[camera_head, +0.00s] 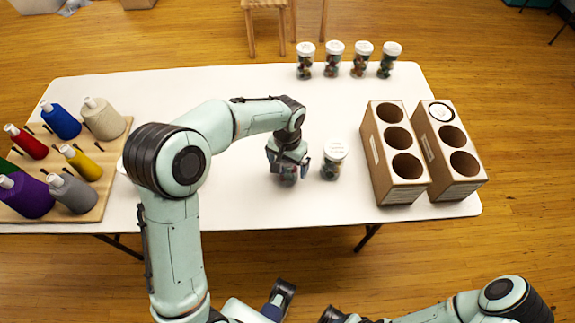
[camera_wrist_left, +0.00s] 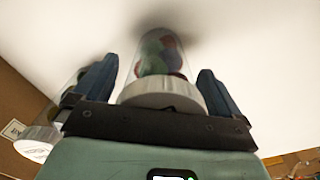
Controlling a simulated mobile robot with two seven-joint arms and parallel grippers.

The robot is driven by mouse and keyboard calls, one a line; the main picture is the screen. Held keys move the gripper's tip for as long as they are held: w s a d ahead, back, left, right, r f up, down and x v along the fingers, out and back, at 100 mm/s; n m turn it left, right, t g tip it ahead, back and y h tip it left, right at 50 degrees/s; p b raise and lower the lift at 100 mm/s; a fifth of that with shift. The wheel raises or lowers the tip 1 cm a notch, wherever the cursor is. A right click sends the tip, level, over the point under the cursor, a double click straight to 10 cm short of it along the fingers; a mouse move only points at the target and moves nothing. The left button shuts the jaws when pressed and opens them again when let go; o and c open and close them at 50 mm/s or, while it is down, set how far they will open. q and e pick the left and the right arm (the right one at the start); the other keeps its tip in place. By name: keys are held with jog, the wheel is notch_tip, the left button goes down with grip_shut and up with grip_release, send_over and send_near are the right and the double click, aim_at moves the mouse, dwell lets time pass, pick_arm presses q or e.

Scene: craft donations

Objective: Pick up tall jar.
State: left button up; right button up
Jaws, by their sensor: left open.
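My left gripper (camera_head: 289,172) is open and points down over a clear jar (camera_head: 290,178) on the white table. In the left wrist view this jar (camera_wrist_left: 158,58) has a pale lid and colored pieces inside, and it stands between the two open fingers (camera_wrist_left: 160,90). A second clear jar (camera_head: 331,172) with a white lid stands just right of the gripper; its lid also shows at the left of the wrist view (camera_wrist_left: 37,143). The gripper hides most of the first jar in the head view, so I cannot tell which is taller. My right arm enters at the lower right.
Several similar jars (camera_head: 334,60) line the table's back edge. Two brown boxes with round holes (camera_head: 378,165) (camera_head: 464,188) stand at the right; one hole holds a white-lidded item (camera_head: 441,112). A wooden board (camera_head: 118,132) with thread cones is at the left.

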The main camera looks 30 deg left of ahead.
pick_arm(q)
jog(key=c, duration=1.1)
jog(key=shift+c, duration=0.3)
jog(key=shift+r, duration=0.15)
